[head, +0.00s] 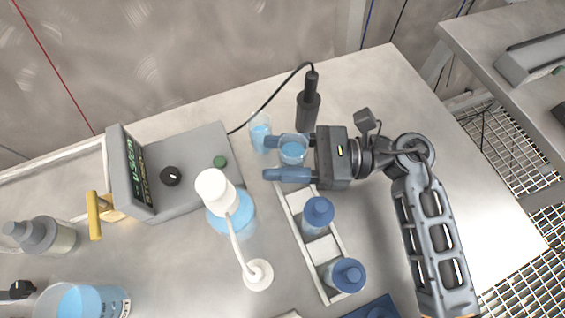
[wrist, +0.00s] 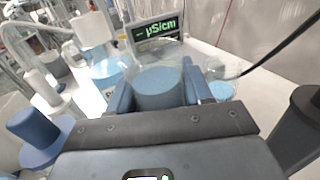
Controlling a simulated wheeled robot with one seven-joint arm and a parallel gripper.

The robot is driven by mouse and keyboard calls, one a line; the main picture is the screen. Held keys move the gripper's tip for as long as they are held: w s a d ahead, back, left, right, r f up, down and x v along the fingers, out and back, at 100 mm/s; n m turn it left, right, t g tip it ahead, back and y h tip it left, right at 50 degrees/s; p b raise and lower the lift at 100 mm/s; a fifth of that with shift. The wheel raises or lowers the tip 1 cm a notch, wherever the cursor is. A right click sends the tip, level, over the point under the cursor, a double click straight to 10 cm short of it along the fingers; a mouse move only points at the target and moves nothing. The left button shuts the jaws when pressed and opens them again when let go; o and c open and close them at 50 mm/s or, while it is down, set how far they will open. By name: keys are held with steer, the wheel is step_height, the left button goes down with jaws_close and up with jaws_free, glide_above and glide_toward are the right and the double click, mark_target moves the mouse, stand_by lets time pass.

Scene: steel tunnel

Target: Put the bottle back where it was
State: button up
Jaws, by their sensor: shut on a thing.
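My gripper (head: 268,159) is shut around a round container with blue in it (head: 292,152), just past the far end of a pale narrow rack (head: 334,233). In the wrist view the container (wrist: 158,88) stands upright between the fingers. I cannot tell whether it is a bottle or a beaker, or whether its base touches the bench. The rack holds two blue-capped bottles, one near its middle (head: 318,214) and one at its near end (head: 346,275). Its far part, beside my gripper, shows bare. A white-topped wash bottle (head: 228,206) stands left of the rack.
A small beaker of blue liquid (head: 260,133) stands close to my fingertips. A black probe (head: 308,105) with a cable stands behind my gripper. A grey meter (head: 185,170) is at left. A large beaker (head: 82,300) stands at front left. The bench right of the rack is clear.

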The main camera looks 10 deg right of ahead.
steer(key=shift+f, duration=2)
steer(key=shift+f, duration=0.2)
steer(key=o, duration=1.2)
steer(key=shift+c, duration=0.2)
steer(key=shift+r, duration=0.1)
steer(key=shift+r, duration=0.15)
